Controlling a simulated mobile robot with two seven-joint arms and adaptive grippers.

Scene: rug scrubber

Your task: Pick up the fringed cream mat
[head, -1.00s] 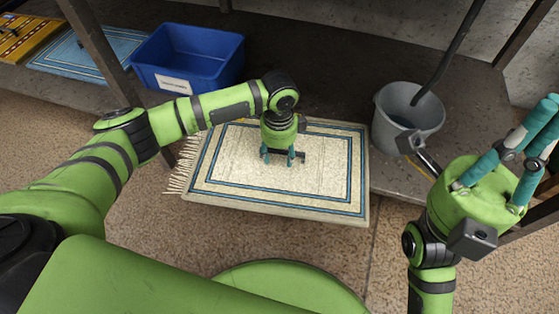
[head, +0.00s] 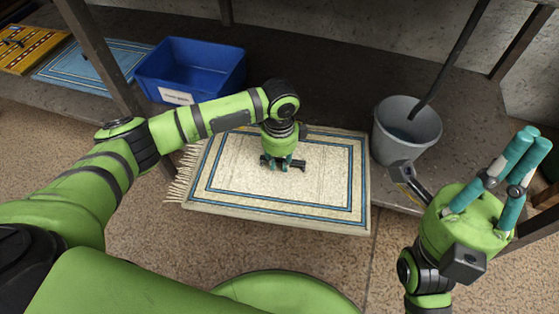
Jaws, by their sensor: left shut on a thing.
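The fringed cream mat (head: 320,210) lies flat in the middle of the head view, with blue border lines and a fringe along its left edge. A small black handle (head: 299,165) sits on its top. My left gripper (head: 279,165) is above the mat, pointing down, with its teal fingers close together on this handle. The gripper and arm hide part of the mat's back edge. My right gripper (head: 535,138) is at the right, away from the mat. Its teal fingers point up with the tips close together, and nothing shows between them.
A grey bucket (head: 420,130) with a dark pole stands on the dark shelf (head: 325,105), right of the mat. A blue bin (head: 210,65) stands at the back left. A light blue mat (head: 75,75) and a yellow mat (head: 35,50) lie far left. A shelf post (head: 100,55) stands near my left arm.

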